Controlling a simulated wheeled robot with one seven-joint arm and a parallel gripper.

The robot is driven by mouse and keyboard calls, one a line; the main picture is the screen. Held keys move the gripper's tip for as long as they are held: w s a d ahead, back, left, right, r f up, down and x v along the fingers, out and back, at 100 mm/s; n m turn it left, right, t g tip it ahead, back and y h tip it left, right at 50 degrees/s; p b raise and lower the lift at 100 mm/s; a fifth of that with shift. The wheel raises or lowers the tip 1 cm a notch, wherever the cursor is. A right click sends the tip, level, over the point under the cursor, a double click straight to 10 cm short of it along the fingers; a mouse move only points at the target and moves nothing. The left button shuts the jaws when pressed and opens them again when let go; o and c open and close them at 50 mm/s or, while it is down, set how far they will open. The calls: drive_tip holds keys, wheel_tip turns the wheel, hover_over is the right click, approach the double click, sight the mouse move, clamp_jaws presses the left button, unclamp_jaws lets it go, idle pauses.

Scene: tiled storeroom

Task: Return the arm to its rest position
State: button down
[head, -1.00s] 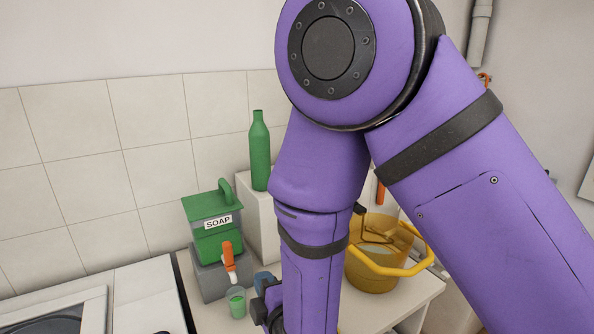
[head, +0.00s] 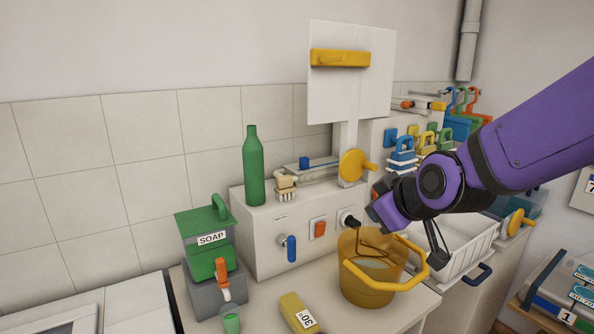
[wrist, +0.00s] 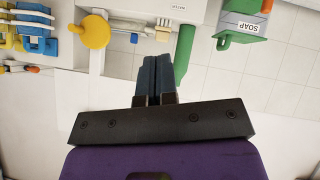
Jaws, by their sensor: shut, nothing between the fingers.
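My purple arm (head: 530,140) reaches in from the right of the head view. Its wrist is over the counter, beside and partly in front of the yellow bucket. My gripper (wrist: 155,78) shows in the wrist view with its two dark blue fingers together and nothing between them. In the head view the fingers cannot be made out clearly; the hand seems to point away toward the wall.
A yellow bucket (head: 372,289) stands close below the hand, with a white basket (head: 465,262) to its right. A white machine (head: 265,232), green bottle (head: 253,170), soap dispenser (head: 207,245) and yellow block (head: 297,312) are to the left. Coloured padlocks (head: 402,150) hang behind.

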drive_tip(key=s+d+r+m+g+h, duration=0.1)
drive_tip(key=s+d+r+m+g, duration=0.1)
drive_tip(key=s+d, duration=0.6)
drive_tip(key=s+d+r+m+g+h, duration=0.2)
drive_tip(key=s+d+r+m, duration=0.2)
drive_tip(key=s, duration=0.7)
drive_tip(key=d+m, duration=0.2)
drive_tip(key=d, duration=0.1)
drive_tip(key=shift+d+r+m+h, duration=0.15)
drive_tip(key=shift+d+m+h, duration=0.15)
drive_tip(key=shift+d+m, duration=0.1)
